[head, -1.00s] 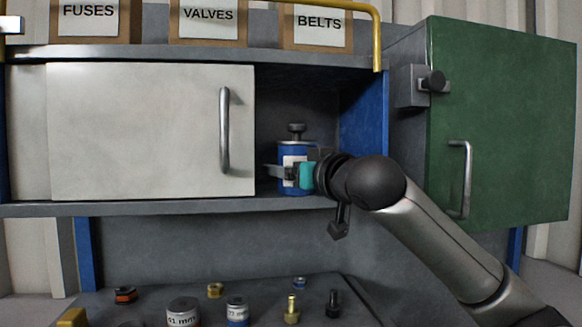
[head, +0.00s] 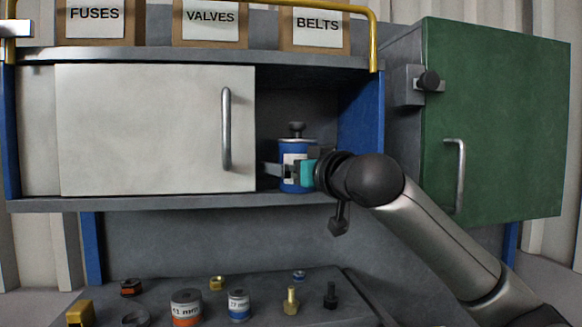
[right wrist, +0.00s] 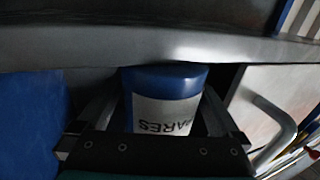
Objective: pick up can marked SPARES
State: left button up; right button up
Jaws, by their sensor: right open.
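The blue can (head: 297,149) with a white label and a dark knob above it stands upright in the open right part of the shelf cabinet. In the wrist view the fingers flank the can, and finger contact cannot be told. My left gripper is not in view.
A white sliding door (head: 150,130) covers the cabinet's left part, beside the can. A green door (head: 500,120) stands to the right. Jars and bolts lie on the bench below.

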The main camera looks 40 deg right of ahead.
jog(key=shift+s, duration=0.1)
jog(key=s+a+b, duration=0.2)
jog(key=s+b, duration=0.6)
jog(key=s, duration=0.7)
jog(key=shift+a, duration=0.35)
